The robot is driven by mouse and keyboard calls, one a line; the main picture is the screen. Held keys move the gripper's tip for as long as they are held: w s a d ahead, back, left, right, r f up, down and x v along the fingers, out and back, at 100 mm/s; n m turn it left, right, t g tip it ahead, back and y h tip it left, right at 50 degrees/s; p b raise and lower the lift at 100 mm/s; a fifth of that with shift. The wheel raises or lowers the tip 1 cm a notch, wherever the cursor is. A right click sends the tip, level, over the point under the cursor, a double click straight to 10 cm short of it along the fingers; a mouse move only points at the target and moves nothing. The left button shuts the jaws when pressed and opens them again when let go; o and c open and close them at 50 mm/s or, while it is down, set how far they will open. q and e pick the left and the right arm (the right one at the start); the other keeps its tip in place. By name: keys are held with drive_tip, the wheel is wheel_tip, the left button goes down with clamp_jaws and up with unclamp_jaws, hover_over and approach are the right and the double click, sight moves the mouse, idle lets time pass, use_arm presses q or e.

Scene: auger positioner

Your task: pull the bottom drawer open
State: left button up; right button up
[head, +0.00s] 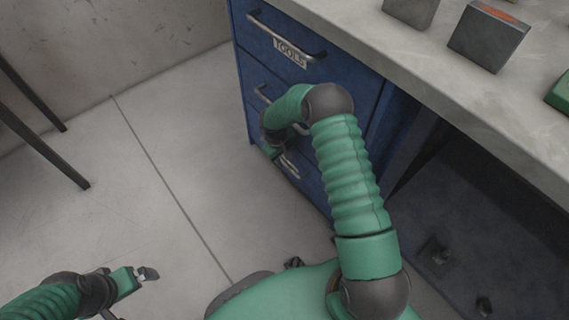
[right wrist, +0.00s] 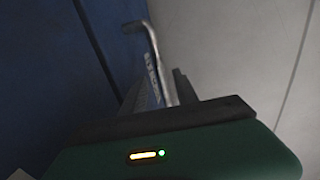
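The blue cabinet (head: 248,62) under the bench has drawers with metal bar handles. The bottom drawer's handle (head: 289,166) shows just past my right gripper (head: 274,150), whose fingers are mostly hidden by its own wrist in the head view. In the right wrist view, a metal handle (right wrist: 154,52) with a label plate runs down between the two dark fingertips of the right gripper (right wrist: 158,88). Gaps show beside the bar at the tips, so it looks open around it. The drawer front looks closed. My left gripper (head: 132,291) is open and empty at lower left.
The top drawer has a handle (head: 285,38) and a TOOLS label (head: 291,53); the middle handle (head: 262,94) is partly hidden. Grey blocks (head: 487,40) stand on the worktop (head: 440,75). The floor (head: 165,135) left of the cabinet is clear; dark legs (head: 40,145) stand far left.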

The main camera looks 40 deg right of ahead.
drive_tip(key=f, duration=0.1)
drive_tip(key=f+b, duration=0.1)
drive_tip(key=f, duration=0.1)
drive_tip(key=shift+d+f, duration=0.1)
drive_tip(key=shift+d, duration=0.2)
drive_tip(key=shift+c, duration=0.2)
clamp_jaws()
idle(0.9)
